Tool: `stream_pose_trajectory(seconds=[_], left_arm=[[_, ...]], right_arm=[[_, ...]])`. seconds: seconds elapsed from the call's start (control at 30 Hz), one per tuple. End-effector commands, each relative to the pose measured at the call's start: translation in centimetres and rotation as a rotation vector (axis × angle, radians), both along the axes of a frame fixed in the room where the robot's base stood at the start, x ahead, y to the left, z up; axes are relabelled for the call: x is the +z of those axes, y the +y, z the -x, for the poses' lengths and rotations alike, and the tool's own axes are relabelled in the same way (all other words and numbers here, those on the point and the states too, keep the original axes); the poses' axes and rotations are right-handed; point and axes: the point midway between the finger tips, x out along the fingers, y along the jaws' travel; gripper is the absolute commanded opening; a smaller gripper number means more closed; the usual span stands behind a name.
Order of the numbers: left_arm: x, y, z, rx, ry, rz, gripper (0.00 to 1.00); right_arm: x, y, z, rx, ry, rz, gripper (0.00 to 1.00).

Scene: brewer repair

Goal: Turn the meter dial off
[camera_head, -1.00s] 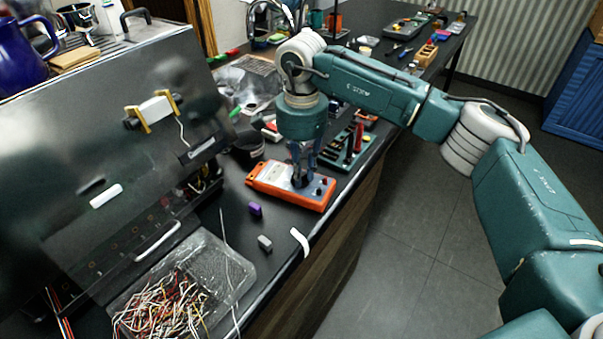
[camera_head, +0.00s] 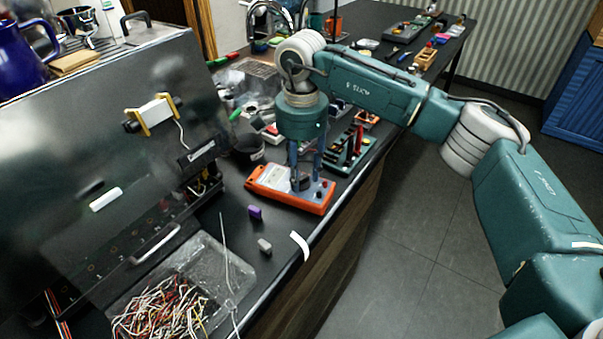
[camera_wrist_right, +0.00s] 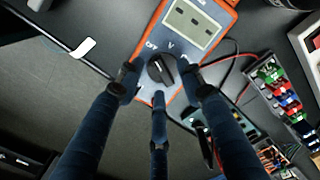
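The orange meter (camera_head: 262,187) lies flat on the dark bench, its pale face up. It also shows in the right wrist view (camera_wrist_right: 198,45), with a screen (camera_wrist_right: 190,22) bearing dark marks and the labels OFF and V above the black dial (camera_wrist_right: 161,70). The dial's ridge slants up-left, seemingly toward OFF; its exact setting is hard to read. My right gripper (camera_head: 306,186) points down over the dial. In the right wrist view its three dark fingers (camera_wrist_right: 157,80) are spread around the dial, with gaps beside it. My left gripper is not in view.
A green tool rack (camera_head: 348,150) stands close behind the meter. A purple block (camera_head: 255,212) and a grey block (camera_head: 264,246) lie in front, near a clear tray (camera_head: 235,270) of wires. The metal brewer panel (camera_head: 90,150) is at left. Red and black leads (camera_wrist_right: 222,62) run beside the meter.

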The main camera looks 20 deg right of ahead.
Motion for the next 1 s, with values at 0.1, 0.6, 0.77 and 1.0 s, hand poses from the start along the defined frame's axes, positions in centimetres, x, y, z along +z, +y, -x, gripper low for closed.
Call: stream_pose_trajectory(seconds=[0.1, 0.6, 0.77, 1.0], left_arm=[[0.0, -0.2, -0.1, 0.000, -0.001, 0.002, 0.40], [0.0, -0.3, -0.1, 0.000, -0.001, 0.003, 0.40], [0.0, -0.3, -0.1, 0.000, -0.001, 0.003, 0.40], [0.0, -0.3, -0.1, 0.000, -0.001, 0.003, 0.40]], right_arm=[[2.2, 0.1, -0.1, 0.000, -0.006, -0.002, 0.38], [10.8, 0.1, -0.1, 0.000, -0.003, -0.001, 0.38], [11.3, 0.0, 0.0, 0.000, -0.003, -0.002, 0.38], [11.2, 0.0, 0.0, 0.001, -0.002, -0.002, 0.38]])
